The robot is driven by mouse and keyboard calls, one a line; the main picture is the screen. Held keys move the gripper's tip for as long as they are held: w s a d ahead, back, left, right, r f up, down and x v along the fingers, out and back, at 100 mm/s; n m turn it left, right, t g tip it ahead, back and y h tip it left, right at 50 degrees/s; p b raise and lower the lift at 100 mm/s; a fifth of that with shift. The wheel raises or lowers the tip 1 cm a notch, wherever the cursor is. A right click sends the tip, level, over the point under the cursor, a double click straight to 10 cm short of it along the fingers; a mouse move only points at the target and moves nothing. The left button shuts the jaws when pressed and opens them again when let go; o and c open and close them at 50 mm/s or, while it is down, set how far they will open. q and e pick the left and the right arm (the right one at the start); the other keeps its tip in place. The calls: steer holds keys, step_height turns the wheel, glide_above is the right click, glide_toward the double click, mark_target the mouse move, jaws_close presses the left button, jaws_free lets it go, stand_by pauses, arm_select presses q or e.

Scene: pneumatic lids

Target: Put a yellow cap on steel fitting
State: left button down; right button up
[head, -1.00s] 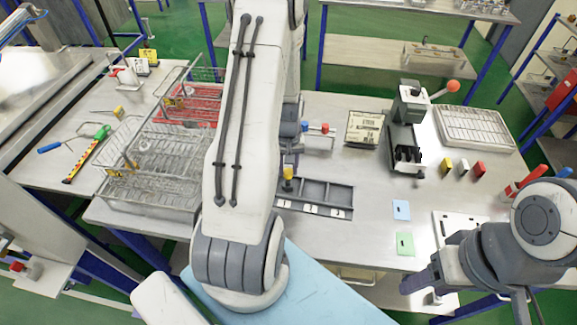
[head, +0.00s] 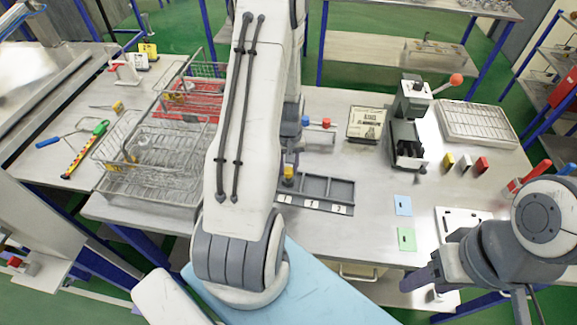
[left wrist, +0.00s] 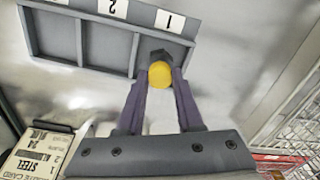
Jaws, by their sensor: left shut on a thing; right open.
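A yellow cap (left wrist: 160,75) sits between the two purple fingers of my left gripper (left wrist: 160,84), which is shut on it. Directly against the cap in this view is a dark fitting-like piece (left wrist: 157,56), at the compartment marked 1 of the grey tray (left wrist: 95,77). I cannot tell whether the cap is seated on it or just above. In the head view the cap (head: 289,172) shows at the left end of the tray (head: 313,205); my left arm hides most of that gripper. My right gripper (head: 420,281) is open and empty near the table's front right.
A printed card (head: 365,124), a grey press with a red knob (head: 406,130) and a wire rack (head: 475,125) stand behind. Yellow, white and red blocks (head: 465,161) stand at right. Wire baskets (head: 150,170) are at left. Blue and green cards (head: 403,205) lie in front.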

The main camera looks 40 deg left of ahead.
arm_select(q)
steer(key=shift+f+b, duration=0.75)
steer(key=shift+f, duration=0.3)
stand_by(0.9)
steer(key=shift+c, duration=0.4)
jaws_free()
steer(key=shift+r, duration=0.1)
steer(key=shift+r+p, duration=3)
steer(key=shift+r, duration=0.5)
